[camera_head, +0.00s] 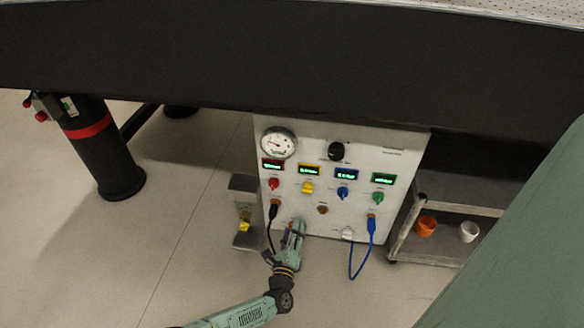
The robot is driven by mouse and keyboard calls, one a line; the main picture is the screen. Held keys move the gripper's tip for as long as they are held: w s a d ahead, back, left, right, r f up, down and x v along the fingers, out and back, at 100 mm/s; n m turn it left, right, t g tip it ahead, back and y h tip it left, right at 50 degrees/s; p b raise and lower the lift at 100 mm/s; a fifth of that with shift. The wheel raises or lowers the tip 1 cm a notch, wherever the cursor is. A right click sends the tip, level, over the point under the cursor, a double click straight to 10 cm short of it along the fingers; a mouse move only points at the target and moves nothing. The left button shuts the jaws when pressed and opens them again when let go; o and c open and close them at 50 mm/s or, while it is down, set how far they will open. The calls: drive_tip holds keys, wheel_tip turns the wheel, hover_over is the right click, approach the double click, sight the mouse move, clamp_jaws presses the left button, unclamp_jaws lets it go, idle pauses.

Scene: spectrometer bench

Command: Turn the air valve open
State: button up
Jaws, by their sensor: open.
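A white control panel (314,222) stands under the bench. It has a round gauge (278,143) at upper left and a black knob (336,151) at upper middle. Below the displays are red (274,184), yellow (307,188), blue (342,193) and green (378,196) knobs. A yellow handle (244,226) sits on a grey unit left of the panel. I cannot tell which of these is the air valve. My gripper (295,228) is open before the lower left of the panel, right of the yellow handle and apart from it. Its fingertips are small and hard to make out.
A black cable (271,225) hangs close left of my gripper. A blue cable (370,240) loops at the lower right of the panel. A shelf cart with an orange cup (425,226) and a white cup (468,232) stands right. The dark bench edge (200,70) overhangs.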

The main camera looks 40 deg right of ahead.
drive_tip(key=v, duration=0.7)
drive_tip(key=shift+s+a, duration=0.15)
drive_tip(key=shift+a, duration=0.05)
idle(0.4)
